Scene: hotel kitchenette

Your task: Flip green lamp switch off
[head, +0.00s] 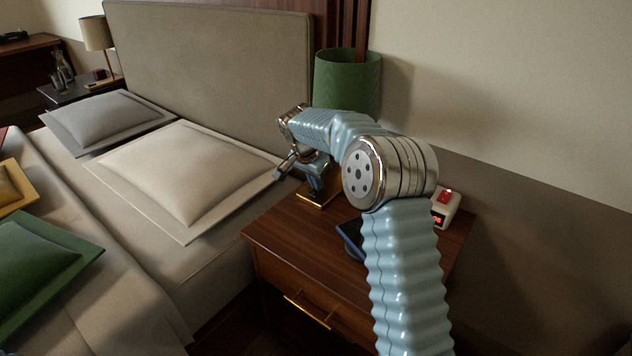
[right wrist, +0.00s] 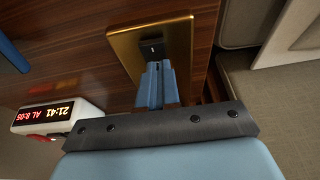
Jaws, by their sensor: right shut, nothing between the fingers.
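The green lamp (head: 347,78) stands on the wooden nightstand, its green shade rising behind my right arm. Its square brass base (head: 308,201) shows partly below my right gripper (head: 320,186). In the right wrist view the brass base (right wrist: 180,40) carries a small black switch (right wrist: 152,48). My right gripper (right wrist: 155,72) is shut and empty, its fingertips over the base right beside the switch. I cannot tell whether they touch it, or which way the switch is set. The lamp's stem is hidden by my arm. My left gripper is not in view.
A white alarm clock with a red top (head: 446,206) stands at the nightstand's right; it also shows in the right wrist view (right wrist: 52,118). A dark blue flat object (head: 350,238) lies on the nightstand (head: 290,250), partly behind my arm. The bed with pillows (head: 185,178) adjoins at left.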

